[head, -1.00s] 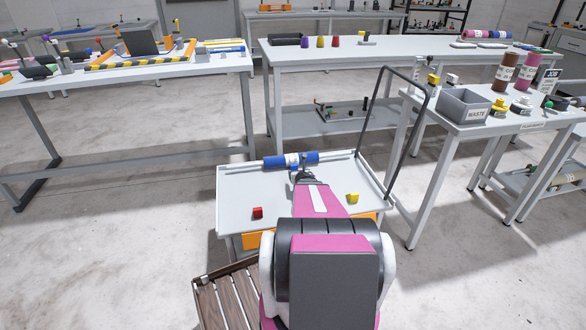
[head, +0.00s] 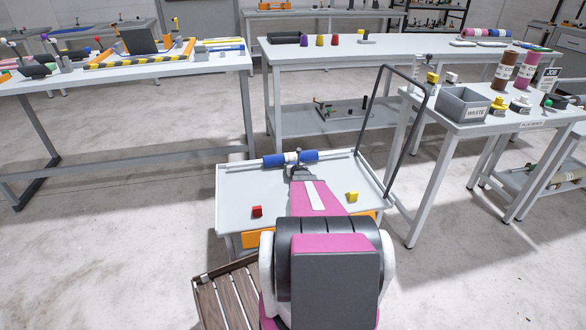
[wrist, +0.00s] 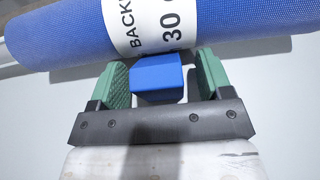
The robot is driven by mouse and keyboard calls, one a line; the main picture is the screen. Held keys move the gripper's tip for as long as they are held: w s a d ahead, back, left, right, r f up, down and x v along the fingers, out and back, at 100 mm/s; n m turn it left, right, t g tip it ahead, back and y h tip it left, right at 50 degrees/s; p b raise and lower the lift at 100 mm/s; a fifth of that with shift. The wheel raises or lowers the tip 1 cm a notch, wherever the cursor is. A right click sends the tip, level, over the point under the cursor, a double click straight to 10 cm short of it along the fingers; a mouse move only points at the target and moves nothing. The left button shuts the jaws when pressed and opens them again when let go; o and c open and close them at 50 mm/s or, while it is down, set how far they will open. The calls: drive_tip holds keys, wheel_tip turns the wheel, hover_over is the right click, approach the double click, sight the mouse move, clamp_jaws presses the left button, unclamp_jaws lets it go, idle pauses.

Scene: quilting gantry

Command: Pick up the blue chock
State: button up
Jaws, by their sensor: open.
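The blue chock (wrist: 157,80) is a small blue block on the cart top in the wrist view. It lies against or just in front of a blue roll (wrist: 60,36) with a white label. My gripper (wrist: 160,78) is open, with one green-padded finger on each side of the chock and a small gap visible at each side. In the head view my gripper (head: 298,168) is at the roll's near side, and my arm hides the chock there. The blue roll (head: 273,160) lies along the cart's far edge.
The cart top (head: 235,190) also holds a red chock (head: 257,211) at left and a yellow chock (head: 352,197) at right. A dark handle (head: 399,135) rises at the cart's right. A table with a grey waste bin (head: 463,108) stands further right.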

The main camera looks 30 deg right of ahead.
drive_tip(key=c, duration=1)
drive_tip(key=shift+c, duration=0.2)
drive_tip(key=shift+s+r, duration=0.1)
